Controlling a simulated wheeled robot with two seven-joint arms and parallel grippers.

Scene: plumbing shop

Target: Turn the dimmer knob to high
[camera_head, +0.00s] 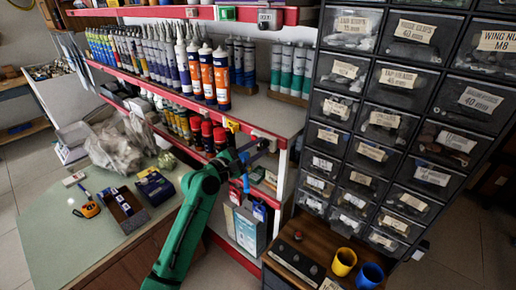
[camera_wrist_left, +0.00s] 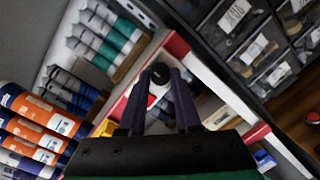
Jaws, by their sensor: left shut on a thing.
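The dimmer knob (camera_wrist_left: 159,75) is a small dark round knob with a white mark on its face. In the left wrist view it sits between the tips of my left gripper (camera_wrist_left: 160,83), by a white and red shelf edge. In the head view my left gripper (camera_head: 264,147), on its green arm, reaches the front edge of the middle shelf near the corner post. It is shut on the knob, and its fingers largely hide the knob there. I cannot read any setting marks around the knob. My right gripper is out of view.
Shelves of sealant tubes (camera_head: 207,77) stand close behind and left of the gripper. A drawer cabinet (camera_head: 390,115) rises at right. Below it, a wooden top holds a yellow mug (camera_head: 343,262) and a blue mug (camera_head: 370,275). A counter (camera_head: 55,235) is at lower left.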

